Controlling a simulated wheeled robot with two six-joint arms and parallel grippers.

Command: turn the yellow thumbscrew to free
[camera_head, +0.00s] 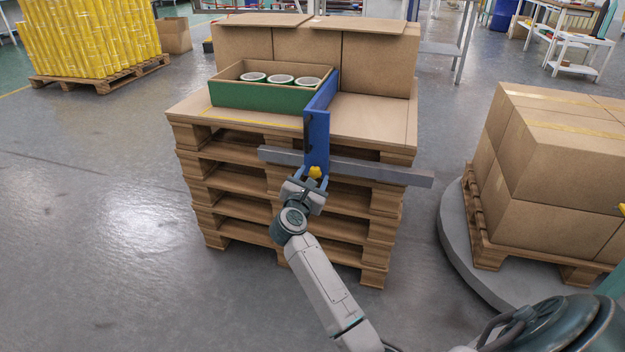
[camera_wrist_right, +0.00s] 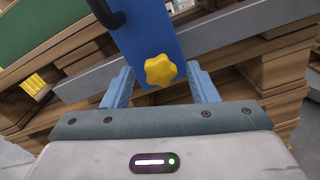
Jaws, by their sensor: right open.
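The yellow thumbscrew (camera_head: 315,172) sits on the front face of a blue upright bracket (camera_head: 317,130), near its lower end. It also shows as a lobed yellow knob in the right wrist view (camera_wrist_right: 160,70). My right gripper (camera_head: 309,178) is right in front of it, open. In the right wrist view its two blue fingers (camera_wrist_right: 160,84) stand on either side of the thumbscrew, with gaps between them and the knob. Whether the fingertips reach past the knob is hard to tell. My left gripper is not in view.
A grey bar (camera_head: 390,173) runs crosswise behind the bracket, along the front of the pallet stack (camera_head: 225,185). A green-fronted box (camera_head: 255,96) with several white rolls stands on top, left of the bracket. Cartons on a pallet (camera_head: 548,175) stand at right.

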